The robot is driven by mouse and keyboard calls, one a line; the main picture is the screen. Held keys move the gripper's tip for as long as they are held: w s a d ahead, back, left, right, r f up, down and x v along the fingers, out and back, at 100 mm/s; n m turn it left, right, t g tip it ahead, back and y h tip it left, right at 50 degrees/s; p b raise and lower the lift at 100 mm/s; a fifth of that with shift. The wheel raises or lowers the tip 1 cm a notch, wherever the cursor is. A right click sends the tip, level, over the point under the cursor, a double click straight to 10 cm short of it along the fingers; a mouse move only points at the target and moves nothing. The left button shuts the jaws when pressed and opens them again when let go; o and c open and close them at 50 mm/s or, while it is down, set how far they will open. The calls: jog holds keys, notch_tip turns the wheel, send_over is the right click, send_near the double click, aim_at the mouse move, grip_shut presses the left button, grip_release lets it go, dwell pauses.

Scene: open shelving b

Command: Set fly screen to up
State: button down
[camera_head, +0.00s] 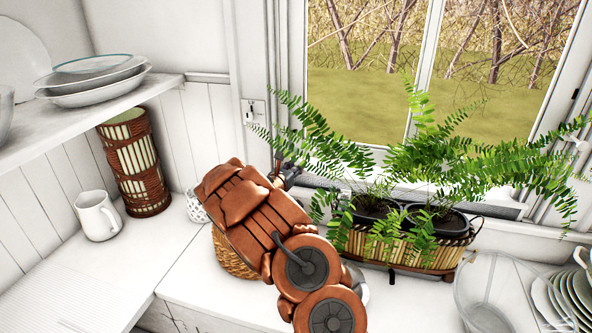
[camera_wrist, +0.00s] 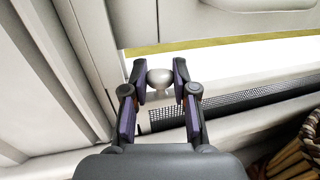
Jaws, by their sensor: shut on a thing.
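The fly screen shows as a strip of dark mesh (camera_wrist: 235,98) low along the window opening in the wrist view. A pale round knob (camera_wrist: 159,77) sits at the left end of this strip. My gripper (camera_wrist: 160,80) has its two fingers closed on the knob, one on each side. In the head view my gripper (camera_head: 287,172) is mostly hidden behind my orange arm, at the lower left corner of the window (camera_head: 420,60), and the knob cannot be made out.
A fern planter basket (camera_head: 385,245) stands just right of my arm, its fronds close by. A wicker basket (camera_head: 232,258) is partly behind my arm. A glass bowl (camera_head: 495,285) and stacked plates (camera_head: 565,300) are at right. A mug (camera_head: 98,215) and tall patterned vase (camera_head: 134,160) stand left.

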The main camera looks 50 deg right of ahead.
notch_tip(320, 180, up, 6)
jog(key=shift+f+b, duration=0.1)
jog(key=shift+b, duration=0.35)
jog(key=c, duration=0.9)
grip_release()
jog(key=shift+f, duration=0.1)
jog(key=shift+a, duration=0.1)
jog(key=v, duration=1.1)
jog(key=shift+a, duration=0.4)
jog(key=shift+s, duration=0.15)
